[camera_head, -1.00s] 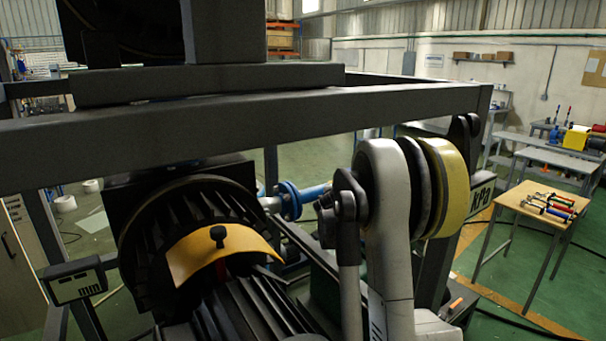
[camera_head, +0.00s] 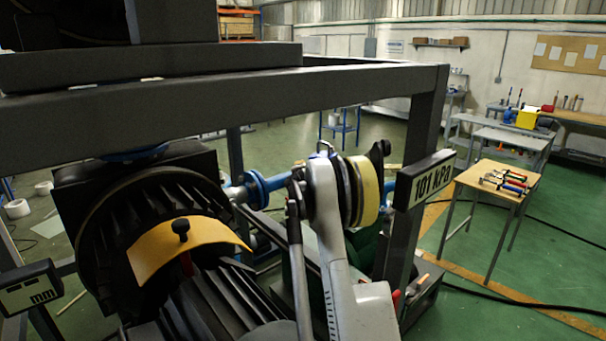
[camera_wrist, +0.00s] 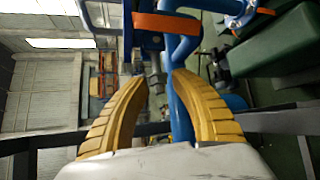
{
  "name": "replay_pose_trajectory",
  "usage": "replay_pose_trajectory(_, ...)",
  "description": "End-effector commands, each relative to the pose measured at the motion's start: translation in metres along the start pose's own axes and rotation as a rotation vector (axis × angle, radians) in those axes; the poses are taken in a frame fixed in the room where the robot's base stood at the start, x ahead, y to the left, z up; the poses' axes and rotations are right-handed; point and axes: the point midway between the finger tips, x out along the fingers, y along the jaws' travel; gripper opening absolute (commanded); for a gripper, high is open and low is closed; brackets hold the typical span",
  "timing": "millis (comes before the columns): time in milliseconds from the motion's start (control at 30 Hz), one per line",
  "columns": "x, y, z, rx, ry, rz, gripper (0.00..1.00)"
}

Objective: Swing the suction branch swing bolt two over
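My gripper (camera_wrist: 161,80) shows in the wrist view as two ribbed tan fingers, spread with a gap between their tips. No held object shows between them. A blue pipe (camera_wrist: 180,110) runs up through the gap, nearer the right finger. I cannot tell whether it touches. Small grey fittings (camera_wrist: 155,85) lie beyond the fingertips. In the head view a blue flanged pipe (camera_head: 258,190) lies behind my arm. My arm hides my fingers there. I cannot pick out swing bolt two for certain in either view.
A dark frame beam (camera_head: 220,98) crosses above my arm. A "101 kPa" display (camera_head: 425,180) hangs on the right post. A black finned machine with a yellow guard (camera_head: 180,248) stands at left. A wooden table with tools (camera_head: 472,182) stands at right. An orange band (camera_wrist: 166,23) shows beyond the fingers.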

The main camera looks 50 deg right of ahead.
Motion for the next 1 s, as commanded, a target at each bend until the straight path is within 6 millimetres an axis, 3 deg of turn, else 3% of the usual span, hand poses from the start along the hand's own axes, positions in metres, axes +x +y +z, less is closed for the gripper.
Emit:
replay_pose_trajectory(200, 0.0, 0.0, 0.0, 0.001, 0.0, 0.0, 0.3)
replay_pose_trajectory(233, 0.0, 0.0, 0.0, 0.001, 0.0, 0.0, 0.26)
replay_pose_trajectory(300, 0.0, 0.0, 0.0, 0.001, 0.0, 0.0, 0.05)
replay_pose_trajectory(333, 0.0, 0.0, 0.0, 0.001, 0.0, 0.0, 0.0)
replay_pose_trajectory(667, -0.001, 0.003, 0.001, 0.02, 0.01, -0.014, 0.0)
replay_pose_trajectory(1000, -0.004, 0.016, 0.006, 0.159, 0.084, -0.129, 0.0)
